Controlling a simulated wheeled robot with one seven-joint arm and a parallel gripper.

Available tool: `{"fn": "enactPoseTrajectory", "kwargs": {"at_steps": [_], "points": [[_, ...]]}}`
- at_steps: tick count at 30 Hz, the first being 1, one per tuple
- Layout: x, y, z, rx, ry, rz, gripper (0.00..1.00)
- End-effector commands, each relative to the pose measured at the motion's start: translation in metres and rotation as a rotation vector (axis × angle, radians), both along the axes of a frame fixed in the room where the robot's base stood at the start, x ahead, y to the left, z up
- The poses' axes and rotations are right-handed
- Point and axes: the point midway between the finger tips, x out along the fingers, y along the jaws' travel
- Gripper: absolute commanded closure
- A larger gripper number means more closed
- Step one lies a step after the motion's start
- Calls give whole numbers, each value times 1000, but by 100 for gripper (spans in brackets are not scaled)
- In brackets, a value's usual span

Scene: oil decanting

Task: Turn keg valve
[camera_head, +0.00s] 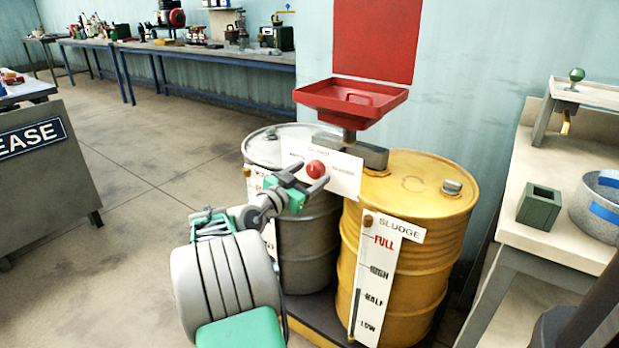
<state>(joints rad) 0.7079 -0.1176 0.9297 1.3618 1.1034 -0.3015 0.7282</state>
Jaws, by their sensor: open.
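The keg valve shows as a red round knob (316,169) on a white label plate (345,170), above and between a grey keg (308,235) and a yellow keg (425,215). A red tray funnel (350,95) stands above it. My gripper (318,186) is open, its dark fingers at the front of the plate around or just before the knob. I cannot tell whether the fingers touch the knob. Part of the plate and grey keg is hidden behind my gripper and arm.
A white gauge board (378,275) marked SLUDGE stands on the yellow keg's front. A pale bench (565,215) at right holds a green box (539,206) and a grey round pan (600,205). Long workbenches (215,55) line the back wall.

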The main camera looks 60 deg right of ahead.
Motion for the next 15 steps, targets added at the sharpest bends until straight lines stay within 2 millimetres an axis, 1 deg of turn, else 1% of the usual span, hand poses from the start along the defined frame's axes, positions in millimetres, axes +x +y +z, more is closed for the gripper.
{"fn": "enactPoseTrajectory", "kwargs": {"at_steps": [5, 15], "points": [[0, 0, 0, 0, 0, 1, 32], [0, 0, 0, 1, 1, 0, 59]]}}
